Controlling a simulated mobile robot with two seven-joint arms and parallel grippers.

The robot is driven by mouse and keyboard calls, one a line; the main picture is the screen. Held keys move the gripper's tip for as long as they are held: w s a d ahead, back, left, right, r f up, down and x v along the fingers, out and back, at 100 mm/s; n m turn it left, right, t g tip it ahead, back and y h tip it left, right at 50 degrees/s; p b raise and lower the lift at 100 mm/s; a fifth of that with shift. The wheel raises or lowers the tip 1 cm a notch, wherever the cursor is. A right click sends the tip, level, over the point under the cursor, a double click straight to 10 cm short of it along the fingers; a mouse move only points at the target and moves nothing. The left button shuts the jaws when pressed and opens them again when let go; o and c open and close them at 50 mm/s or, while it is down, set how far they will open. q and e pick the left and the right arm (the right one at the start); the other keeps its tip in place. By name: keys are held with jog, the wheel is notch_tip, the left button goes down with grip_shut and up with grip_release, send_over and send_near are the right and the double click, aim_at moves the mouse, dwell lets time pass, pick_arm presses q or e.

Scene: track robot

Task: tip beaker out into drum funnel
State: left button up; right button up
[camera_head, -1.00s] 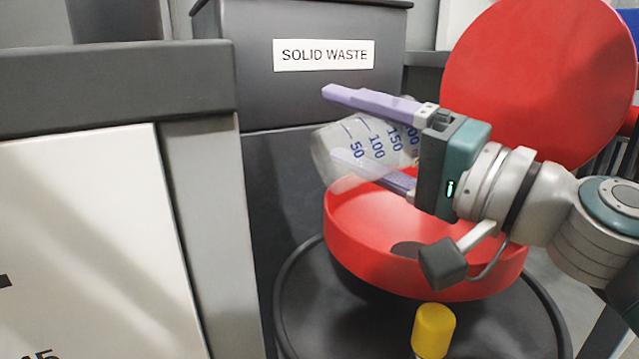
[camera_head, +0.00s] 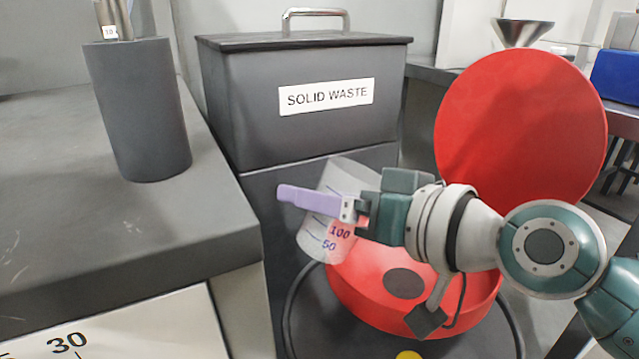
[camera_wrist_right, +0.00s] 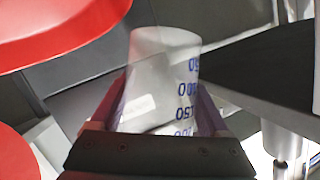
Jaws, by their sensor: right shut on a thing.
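A clear beaker (camera_head: 334,183) with blue graduations is held by my right gripper (camera_head: 312,202), whose lilac finger lies across its wall. The beaker stands near upright with its base low and its top leaning right. It also shows between both fingers in the right wrist view (camera_wrist_right: 160,75). I cannot tell whether any liquid is in it. The red drum funnel (camera_head: 372,300) sits below and right of the beaker, with a dark hole in its floor and its round lid (camera_head: 520,130) raised behind. The beaker's lower part overlaps the funnel's left rim in the picture. My left gripper is out of view.
The funnel sits on a black drum (camera_head: 312,325). A grey "SOLID WASTE" bin (camera_head: 240,110) stands behind. A dark bench (camera_head: 60,220) with a grey cylindrical holder (camera_head: 140,125) is at left. A metal funnel (camera_head: 522,33) and a blue box (camera_head: 617,75) are at back right.

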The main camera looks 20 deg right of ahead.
aim_at(307, 213)
jog(key=a+n+p, duration=0.1)
jog(key=p, duration=0.1)
jog(key=a+n+h+p, duration=0.1)
jog(key=p, duration=0.1)
jog(key=shift+r+p, duration=0.35)
jog(key=shift+p, duration=0.05)
jog(key=shift+a+f+n+g+h+p, duration=0.3)
jog(key=shift+f+n+g+h+p, duration=0.1)
jog(key=shift+p, duration=0.2)
jog(key=shift+a+f+n+h, duration=0.15)
jog(key=shift+f+n+h, duration=0.15)
jog(key=shift+f, duration=0.05)
